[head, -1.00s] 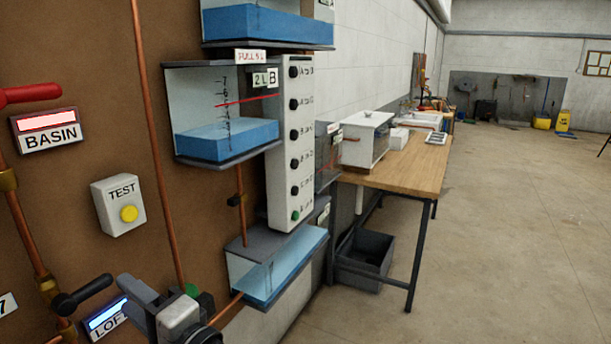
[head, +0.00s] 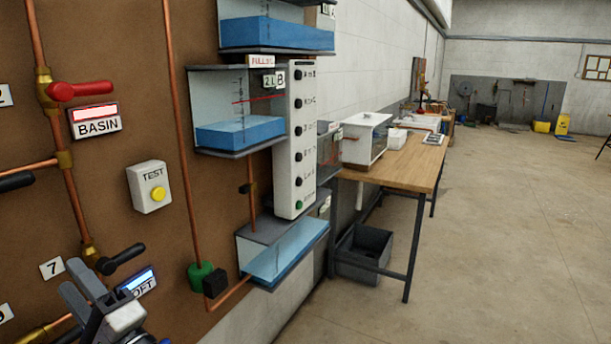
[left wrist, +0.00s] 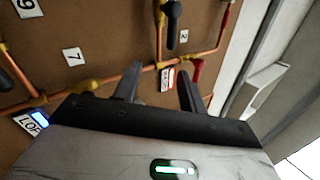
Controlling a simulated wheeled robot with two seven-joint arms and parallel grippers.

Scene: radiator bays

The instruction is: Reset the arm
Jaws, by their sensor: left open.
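My left gripper (head: 84,297) is at the lower left of the head view, in front of the brown pipe board (head: 150,110). Its two fingers are apart, and in the left wrist view the gap between the fingertips (left wrist: 158,84) is empty. The black-handled valve (head: 120,259) and the lit LOFT label (head: 140,283) are close to it in the head view. I cannot tell the exact distance to the board. My right gripper shows in neither view.
A red valve handle (head: 82,90), the BASIN label (head: 97,121) and a TEST box (head: 150,187) are on the board. Water tanks (head: 240,131) and a white switch panel (head: 295,145) jut out. A wooden bench (head: 410,169) stands beyond. The floor (head: 490,230) at right is clear.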

